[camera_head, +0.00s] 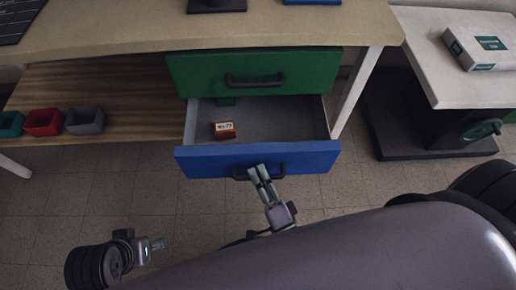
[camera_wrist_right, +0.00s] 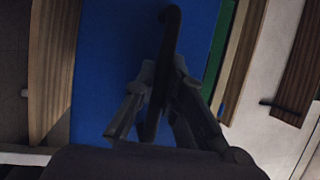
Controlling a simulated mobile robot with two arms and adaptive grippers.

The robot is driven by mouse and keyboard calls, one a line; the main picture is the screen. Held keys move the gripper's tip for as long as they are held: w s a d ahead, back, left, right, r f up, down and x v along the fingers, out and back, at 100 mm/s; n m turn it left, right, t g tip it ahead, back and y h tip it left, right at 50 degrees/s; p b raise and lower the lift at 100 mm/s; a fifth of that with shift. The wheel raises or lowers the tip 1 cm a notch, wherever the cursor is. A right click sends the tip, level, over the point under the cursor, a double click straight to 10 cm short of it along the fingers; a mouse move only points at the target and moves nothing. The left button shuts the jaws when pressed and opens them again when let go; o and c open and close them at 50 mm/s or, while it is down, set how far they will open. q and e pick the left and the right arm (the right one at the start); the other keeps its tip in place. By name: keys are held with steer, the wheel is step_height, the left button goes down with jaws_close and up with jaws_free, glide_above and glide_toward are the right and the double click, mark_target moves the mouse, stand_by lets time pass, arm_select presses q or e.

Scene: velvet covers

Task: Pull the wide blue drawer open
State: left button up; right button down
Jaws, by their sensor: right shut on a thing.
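The wide blue drawer (camera_head: 210,163) is pulled out below a green drawer, so its grey inside shows in the head view. Its blue front fills the middle of the right wrist view (camera_wrist_right: 105,60). A dark bar handle (camera_head: 241,176) sits on that front; it also shows in the right wrist view (camera_wrist_right: 170,40). My right gripper (camera_head: 261,174) is shut on the handle, one finger on each side of the bar (camera_wrist_right: 156,100). My left gripper (camera_head: 159,243) is at the lower left, away from the drawer; its jaw state is too small to make out.
The green drawer (camera_head: 255,72) above is shut. Several small bins, one red (camera_head: 43,122), stand on the wooden shelf at left. A white side table (camera_head: 455,80) stands at right.

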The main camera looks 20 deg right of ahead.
steer(key=s+a, duration=0.1)
steer(key=s, duration=0.5)
steer(key=shift+a, duration=0.3)
steer(key=c, duration=1.9)
jaws_free()
steer(key=v, duration=1.2)
